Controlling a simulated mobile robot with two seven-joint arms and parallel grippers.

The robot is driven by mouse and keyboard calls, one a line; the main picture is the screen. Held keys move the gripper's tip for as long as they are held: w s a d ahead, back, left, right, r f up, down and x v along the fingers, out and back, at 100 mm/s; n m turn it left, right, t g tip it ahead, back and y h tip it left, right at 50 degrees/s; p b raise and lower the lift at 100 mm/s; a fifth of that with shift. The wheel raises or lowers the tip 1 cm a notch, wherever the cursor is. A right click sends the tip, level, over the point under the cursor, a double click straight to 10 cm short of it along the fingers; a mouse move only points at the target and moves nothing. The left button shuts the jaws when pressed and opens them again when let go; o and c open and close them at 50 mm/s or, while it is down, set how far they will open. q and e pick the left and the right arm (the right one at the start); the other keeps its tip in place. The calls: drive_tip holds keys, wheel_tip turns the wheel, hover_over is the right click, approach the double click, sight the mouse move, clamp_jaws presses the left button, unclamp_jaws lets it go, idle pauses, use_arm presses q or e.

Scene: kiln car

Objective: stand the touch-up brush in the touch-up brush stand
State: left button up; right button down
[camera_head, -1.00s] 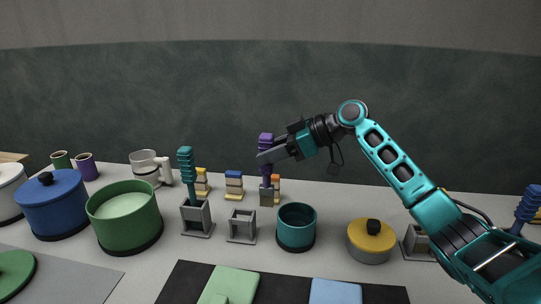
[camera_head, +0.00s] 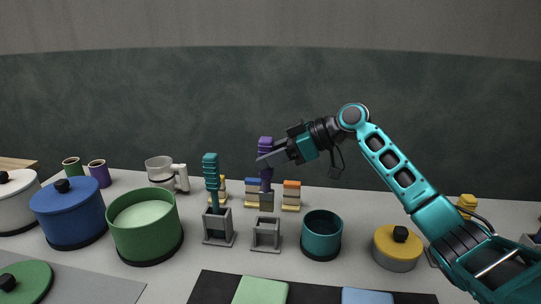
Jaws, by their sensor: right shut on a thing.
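My right gripper (camera_head: 268,161) is shut on a purple-handled brush, which I take as the touch-up brush (camera_head: 266,144). My left gripper is not in view.
A teal brush (camera_head: 211,172) stands in a similar stand (camera_head: 219,229) to the left. A teal pot (camera_head: 321,236) is close on the right, then a yellow-lidded pot (camera_head: 397,249). A green pot (camera_head: 145,228) stands further left. Stacked blocks (camera_head: 291,196) are behind.

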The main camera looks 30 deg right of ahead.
sight(270, 191)
drive_tip(key=shift+f+b, duration=1.2)
drive_tip(key=shift+f, duration=0.45)
wheel_tip(270, 191, down, 4)
drive_tip(key=b, duration=0.2)
drive_tip(key=shift+f+b, duration=0.1)
drive_tip(key=shift+b, duration=0.25)
drive_tip(key=shift+f+b, duration=0.6)
drive_tip(key=shift+f, duration=0.35)
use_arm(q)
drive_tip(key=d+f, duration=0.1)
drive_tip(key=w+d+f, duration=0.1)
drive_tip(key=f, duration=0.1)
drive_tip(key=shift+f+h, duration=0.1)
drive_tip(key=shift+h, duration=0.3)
use_arm(e)
drive_tip(key=shift+f, duration=0.15)
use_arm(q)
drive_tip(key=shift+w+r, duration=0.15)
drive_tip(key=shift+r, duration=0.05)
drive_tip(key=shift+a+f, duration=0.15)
use_arm(e)
drive_tip(key=shift+f, duration=0.15)
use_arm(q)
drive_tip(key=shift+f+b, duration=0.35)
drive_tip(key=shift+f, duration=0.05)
use_arm(e)
drive_tip(key=shift+f, duration=0.45)
